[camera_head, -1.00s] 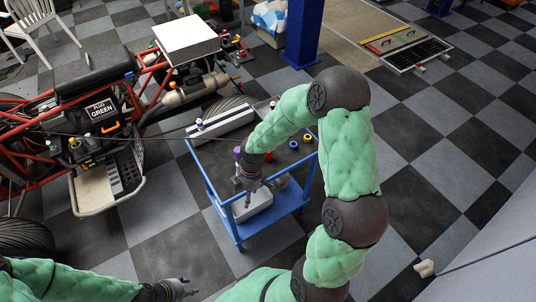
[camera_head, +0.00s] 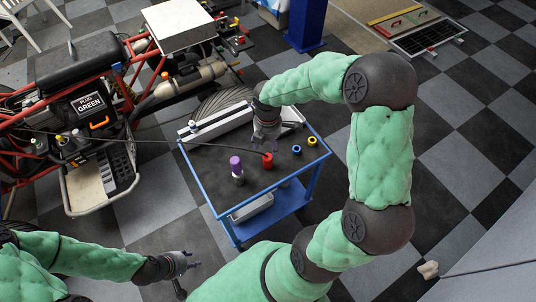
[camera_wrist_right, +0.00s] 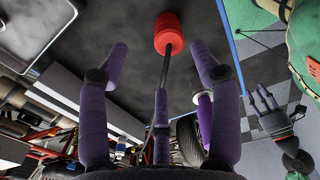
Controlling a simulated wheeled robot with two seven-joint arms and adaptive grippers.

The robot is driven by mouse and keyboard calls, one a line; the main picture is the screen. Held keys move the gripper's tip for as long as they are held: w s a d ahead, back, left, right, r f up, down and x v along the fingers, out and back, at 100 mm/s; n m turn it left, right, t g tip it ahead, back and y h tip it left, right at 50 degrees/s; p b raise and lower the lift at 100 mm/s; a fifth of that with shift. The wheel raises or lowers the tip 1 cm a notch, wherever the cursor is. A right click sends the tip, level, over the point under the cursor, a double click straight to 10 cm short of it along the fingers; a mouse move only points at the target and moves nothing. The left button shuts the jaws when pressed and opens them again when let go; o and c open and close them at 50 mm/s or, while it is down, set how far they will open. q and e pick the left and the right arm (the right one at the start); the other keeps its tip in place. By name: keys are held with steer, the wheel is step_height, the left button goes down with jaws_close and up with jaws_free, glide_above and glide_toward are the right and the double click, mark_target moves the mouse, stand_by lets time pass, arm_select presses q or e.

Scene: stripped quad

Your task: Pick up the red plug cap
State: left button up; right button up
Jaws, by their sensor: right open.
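The red plug cap (camera_head: 267,160) stands on the dark top of the blue-framed cart (camera_head: 211,199). My right gripper (camera_head: 267,140) is over the cart just behind the cap in the head view, fingers pointing down. Its purple fingers (camera_wrist_right: 162,62) are spread and empty, apart from the cap. My left gripper (camera_head: 190,262) is low at the front left, off the cart, fingers apart and empty.
A purple-topped plug (camera_head: 236,165) stands left of the red cap. Blue (camera_head: 296,150) and yellow (camera_head: 311,141) caps stand to the right. A long grey bar (camera_head: 220,122) lies along the back edge. A red-framed buggy (camera_head: 150,95) stands left. A thin dark cable crosses toward the cart.

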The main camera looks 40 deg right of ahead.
mark_target(268, 154)
step_height(268, 154, down, 5)
steer(key=shift+s+r+b, duration=0.1)
steer(key=shift+r+b, duration=0.05)
steer(key=shift+b, duration=0.7)
steer(key=shift+s+a+f+b, duration=0.1)
steer(key=shift+f+b, duration=0.45)
steer(key=shift+f, duration=0.35)
steer(key=shift+s+a+f+b, duration=0.15)
steer(key=shift+f+b, duration=0.35)
steer(key=shift+f, duration=0.35)
steer(key=shift+s+a+f+b, duration=0.1)
steer(key=shift+f+b, duration=0.45)
steer(key=shift+f, duration=0.35)
steer(key=shift+r, duration=0.1)
steer(key=c, duration=1.2)
